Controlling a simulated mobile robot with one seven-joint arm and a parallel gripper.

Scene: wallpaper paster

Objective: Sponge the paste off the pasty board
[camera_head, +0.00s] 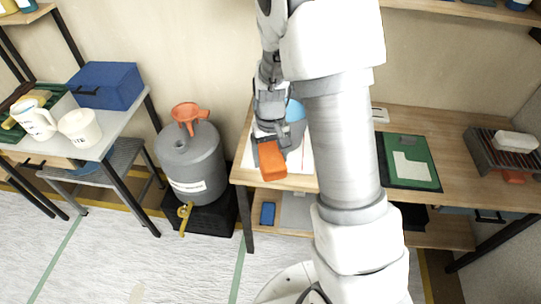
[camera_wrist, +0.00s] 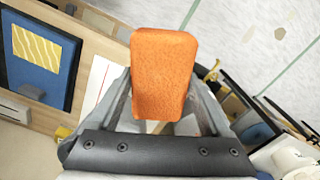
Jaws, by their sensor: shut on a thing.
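My gripper (camera_head: 267,136) is shut on an orange sponge (camera_head: 270,160) and holds it over the near left part of the wooden bench. The sponge (camera_wrist: 163,75) also fills the middle of the wrist view, between my fingers (camera_wrist: 160,112). A dark-edged blue board (camera_wrist: 34,70) with a yellow, wavy-ridged patch (camera_wrist: 37,46) lies at the left of the wrist view, apart from the sponge. I do not make this board out in the head view, where my arm covers the middle of the bench. A green board (camera_head: 424,178) with a pale patch lies right of my arm.
A white sheet (camera_head: 304,180) and a blue round thing (camera_head: 295,111) are by my gripper. A rack (camera_head: 487,150) stands at the bench's right end. A grey drum (camera_head: 190,160) with an orange funnel stands left, beside a table holding white jugs and a blue box (camera_head: 106,86).

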